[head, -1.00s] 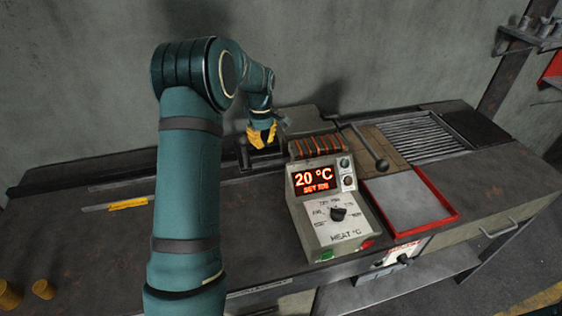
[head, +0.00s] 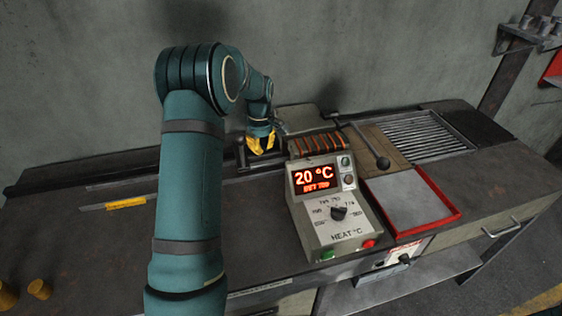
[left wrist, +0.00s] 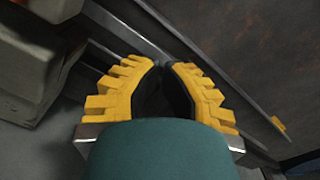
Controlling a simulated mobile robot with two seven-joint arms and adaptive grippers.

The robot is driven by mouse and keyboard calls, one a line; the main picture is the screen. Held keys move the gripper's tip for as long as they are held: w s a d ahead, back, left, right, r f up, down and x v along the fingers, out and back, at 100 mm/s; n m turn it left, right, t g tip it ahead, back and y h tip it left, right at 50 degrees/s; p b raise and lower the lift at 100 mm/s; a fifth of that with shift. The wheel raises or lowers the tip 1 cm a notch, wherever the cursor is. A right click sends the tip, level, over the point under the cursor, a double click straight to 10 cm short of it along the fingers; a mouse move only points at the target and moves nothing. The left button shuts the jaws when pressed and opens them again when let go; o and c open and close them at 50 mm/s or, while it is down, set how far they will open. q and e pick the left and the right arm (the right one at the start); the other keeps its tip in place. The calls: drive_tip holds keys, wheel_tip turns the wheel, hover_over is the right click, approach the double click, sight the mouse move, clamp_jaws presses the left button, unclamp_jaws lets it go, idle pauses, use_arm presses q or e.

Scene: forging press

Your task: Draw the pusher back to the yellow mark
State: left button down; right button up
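The yellow mark (head: 126,203) lies on the bench along the channel, left of my left arm. It also shows in the left wrist view (left wrist: 278,123), at the right edge. My left gripper (head: 261,143) has yellow toothed fingers and is low over the channel, behind the heater box. A dark frame-like part (head: 246,156), which looks like the pusher, sits at the fingers, well to the right of the mark. In the left wrist view the fingers (left wrist: 164,75) come close together around a dark gap. I cannot tell whether they grip anything. My right gripper is out of view.
The heater box (head: 330,205) reads 20 °C and stands just in front and right of the gripper. The channel towards the mark looks clear.

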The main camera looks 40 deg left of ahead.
use_arm(q)
drive_tip(key=s+a+b, duration=0.1)
drive_tip(key=s+a, duration=1.1)
drive_tip(key=s, duration=0.3)
drive_tip(key=s+a+b, duration=0.1)
drive_tip(key=s+a, duration=1)
drive_tip(key=s, duration=0.3)
wheel_tip(320, 180, up, 13)
drive_tip(key=w+d+p, duration=0.1)
drive_tip(key=w+p, duration=0.1)
drive_tip(key=p, duration=0.8)
drive_tip(key=shift+d+p, duration=0.2)
drive_tip(key=shift+p, duration=0.15)
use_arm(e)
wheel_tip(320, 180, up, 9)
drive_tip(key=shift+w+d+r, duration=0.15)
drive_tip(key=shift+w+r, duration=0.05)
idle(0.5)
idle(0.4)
